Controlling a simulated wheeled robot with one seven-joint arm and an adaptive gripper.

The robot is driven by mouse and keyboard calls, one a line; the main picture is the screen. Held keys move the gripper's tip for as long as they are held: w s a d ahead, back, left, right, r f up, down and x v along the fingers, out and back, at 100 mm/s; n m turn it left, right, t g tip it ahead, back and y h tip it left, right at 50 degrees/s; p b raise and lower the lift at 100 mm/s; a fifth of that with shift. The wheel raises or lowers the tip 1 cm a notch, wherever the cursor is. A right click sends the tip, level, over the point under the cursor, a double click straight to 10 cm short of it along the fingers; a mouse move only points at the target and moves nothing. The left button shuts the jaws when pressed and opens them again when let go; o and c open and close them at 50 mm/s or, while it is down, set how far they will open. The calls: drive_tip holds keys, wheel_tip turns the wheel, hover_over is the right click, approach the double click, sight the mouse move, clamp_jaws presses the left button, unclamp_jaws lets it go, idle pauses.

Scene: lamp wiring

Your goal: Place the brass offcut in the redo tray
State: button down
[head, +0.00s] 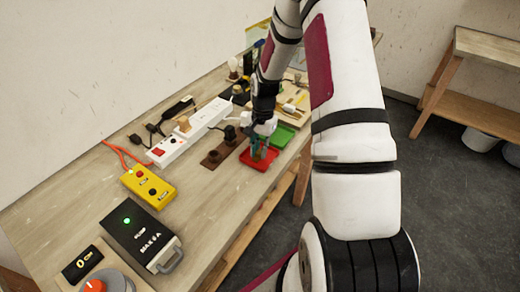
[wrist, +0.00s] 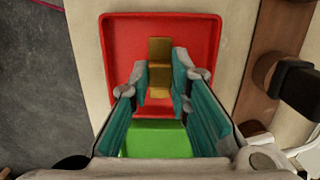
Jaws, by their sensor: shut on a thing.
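The brass offcut (wrist: 160,52), a stepped gold-coloured piece, is between the fingertips of my gripper (wrist: 160,80) in the wrist view. My gripper is shut on it. Both are over the red tray (wrist: 118,40), which I take to be the redo tray; I cannot tell whether the offcut touches the tray floor. In the head view the red tray (head: 252,164) lies near the table's front edge, with my gripper (head: 258,152) directly over it. The offcut cannot be made out clearly there.
A green tray (head: 281,136) adjoins the red one. A brown strip with dark fittings (head: 216,157) lies left of it. A white power strip (head: 202,118), a yellow switch box (head: 147,188) and a black power supply (head: 138,232) stand on the table (head: 70,210).

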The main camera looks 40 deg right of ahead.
drive_tip(key=shift+f, duration=0.1)
drive_tip(key=c, duration=1.5)
unclamp_jaws()
drive_tip(key=shift+f, duration=0.1)
